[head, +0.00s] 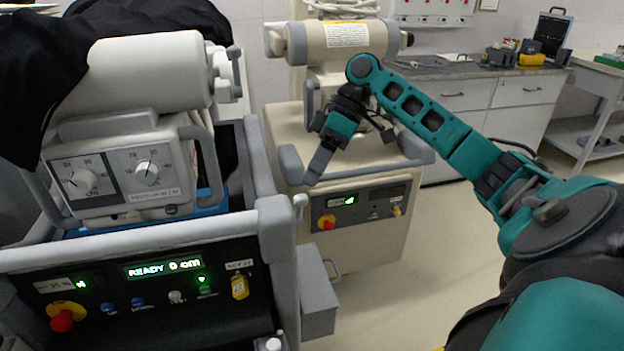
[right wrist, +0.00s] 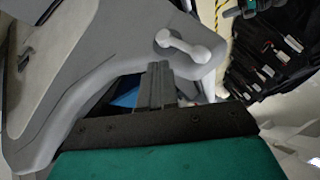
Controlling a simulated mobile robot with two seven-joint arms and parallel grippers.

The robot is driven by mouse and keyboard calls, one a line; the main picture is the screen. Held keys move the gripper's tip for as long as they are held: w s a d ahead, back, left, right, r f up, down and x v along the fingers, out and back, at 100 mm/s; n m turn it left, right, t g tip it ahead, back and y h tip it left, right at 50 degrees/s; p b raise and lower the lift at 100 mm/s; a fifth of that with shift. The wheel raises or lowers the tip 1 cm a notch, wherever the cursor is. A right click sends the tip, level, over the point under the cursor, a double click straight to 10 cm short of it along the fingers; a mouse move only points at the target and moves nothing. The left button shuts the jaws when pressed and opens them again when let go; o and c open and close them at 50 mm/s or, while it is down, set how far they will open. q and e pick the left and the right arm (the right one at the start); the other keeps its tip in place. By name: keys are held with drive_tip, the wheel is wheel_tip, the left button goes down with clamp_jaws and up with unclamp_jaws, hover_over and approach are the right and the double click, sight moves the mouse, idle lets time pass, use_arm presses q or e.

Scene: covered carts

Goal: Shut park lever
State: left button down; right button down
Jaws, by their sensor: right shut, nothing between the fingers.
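A small pale lever with rounded ends, which looks like the park lever, sits on the grey frame of the near cart. It shows in the right wrist view (right wrist: 190,47) just beyond my fingertips, and its pale end shows in the head view (head: 300,203). My right gripper (head: 314,176) is shut and empty, pointing down beside the near cart's right corner post. Its closed fingers (right wrist: 159,75) show in the right wrist view, close to the lever; I cannot tell whether they touch it. My left gripper is not in view.
The near cart (head: 278,235) carries a white device with dials and a panel reading "READY 0 cm". A black cover (head: 60,75) drapes over its back left. A second cart (head: 375,240) stands behind my right gripper. Clear floor (head: 440,260) lies at right.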

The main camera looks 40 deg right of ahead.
sight(300, 210)
drive_tip(key=shift+s+a+r, duration=0.2)
drive_tip(key=shift+s+a, duration=0.75)
drive_tip(key=shift+a, duration=0.3)
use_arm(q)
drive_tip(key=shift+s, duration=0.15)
use_arm(e)
drive_tip(key=shift+s, duration=0.1)
